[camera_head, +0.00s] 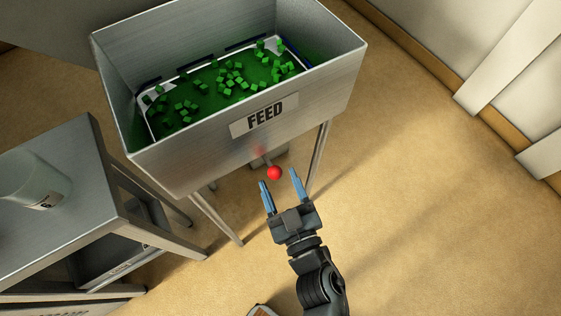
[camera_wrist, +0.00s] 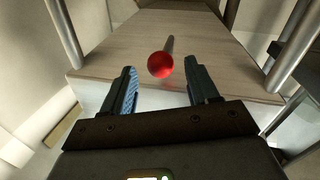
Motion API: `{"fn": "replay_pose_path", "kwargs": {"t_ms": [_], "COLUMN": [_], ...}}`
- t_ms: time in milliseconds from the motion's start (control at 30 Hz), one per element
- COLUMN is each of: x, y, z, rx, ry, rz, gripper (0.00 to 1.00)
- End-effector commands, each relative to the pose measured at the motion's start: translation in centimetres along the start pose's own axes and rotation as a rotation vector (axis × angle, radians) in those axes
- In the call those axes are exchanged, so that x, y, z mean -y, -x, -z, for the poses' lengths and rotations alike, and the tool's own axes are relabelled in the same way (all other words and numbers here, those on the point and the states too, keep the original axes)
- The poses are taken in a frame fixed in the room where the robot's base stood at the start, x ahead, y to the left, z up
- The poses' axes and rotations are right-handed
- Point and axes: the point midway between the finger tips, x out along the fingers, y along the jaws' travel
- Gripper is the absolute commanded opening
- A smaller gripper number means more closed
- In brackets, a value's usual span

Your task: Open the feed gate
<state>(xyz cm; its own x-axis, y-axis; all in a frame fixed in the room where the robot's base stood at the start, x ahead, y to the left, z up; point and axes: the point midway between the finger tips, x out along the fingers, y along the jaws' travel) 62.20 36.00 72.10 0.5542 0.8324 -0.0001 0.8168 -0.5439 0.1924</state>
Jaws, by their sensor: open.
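The feed hopper is a metal bin (camera_head: 190,158) on legs with a FEED label (camera_head: 265,117) on its front wall. A red ball knob (camera_head: 274,173) on a thin rod sticks out below that wall. In the wrist view the knob (camera_wrist: 160,65) and its grey rod show just past the fingertips, between the two finger lines. My gripper (camera_head: 279,178) is open, its blue fingers on either side of the knob's line; it also shows in the wrist view (camera_wrist: 165,72). It holds nothing. I cannot tell whether the fingers touch the knob. The gate plate itself is not clearly visible.
Several green cubes (camera_head: 232,80) lie in the hopper. A metal table (camera_head: 75,190) with a pale cup (camera_head: 35,185) stands at the left. Hopper legs (camera_head: 319,160) flank the knob area. The floor to the right (camera_head: 430,210) is clear.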

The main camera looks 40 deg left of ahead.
Motion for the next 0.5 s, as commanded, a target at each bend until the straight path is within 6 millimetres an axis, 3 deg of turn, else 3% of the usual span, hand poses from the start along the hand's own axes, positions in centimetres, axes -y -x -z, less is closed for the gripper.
{"fn": "replay_pose_path", "kwargs": {"t_ms": [233,500], "x": [0.0,-0.1], "y": [-3.8,-5.4], "z": [-0.1,0.0], "rx": [-0.002,0.000], "ry": [0.000,-0.001], "rz": [0.000,-0.002], "gripper": [0.59,0.59]}}
